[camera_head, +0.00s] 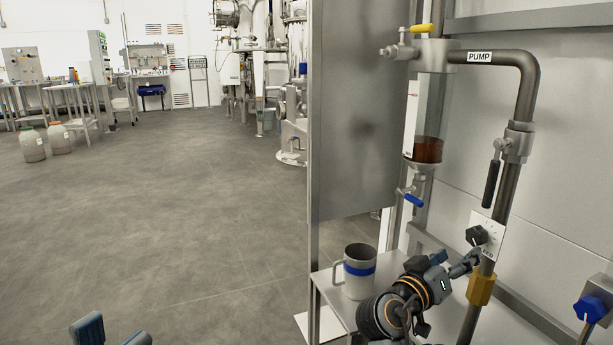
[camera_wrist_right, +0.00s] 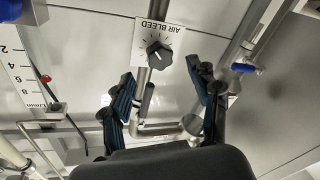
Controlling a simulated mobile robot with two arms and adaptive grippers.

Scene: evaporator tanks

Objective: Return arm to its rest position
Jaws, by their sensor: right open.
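My right gripper (camera_head: 464,263) is open and empty beside the pipework, just below a black knob (camera_head: 477,235) on a white plate. In the right wrist view, the open fingers (camera_wrist_right: 162,82) stand apart, with the knob (camera_wrist_right: 159,54) and its "AIR BLEED" plate (camera_wrist_right: 172,36) beyond them. I cannot tell whether a finger touches the pipe. My right forearm reaches in from the bottom over the shelf. Only the fingertips of my left gripper (camera_head: 112,336) show, apart and empty, at the bottom left edge over the floor.
A grey mug with a blue band (camera_head: 360,271) stands on the metal shelf (camera_head: 334,284), close left of my right arm. The vertical pipe (camera_head: 508,190), a blue valve handle (camera_head: 411,198) and a blue knob (camera_head: 590,309) are nearby. The floor (camera_head: 190,210) at left is clear.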

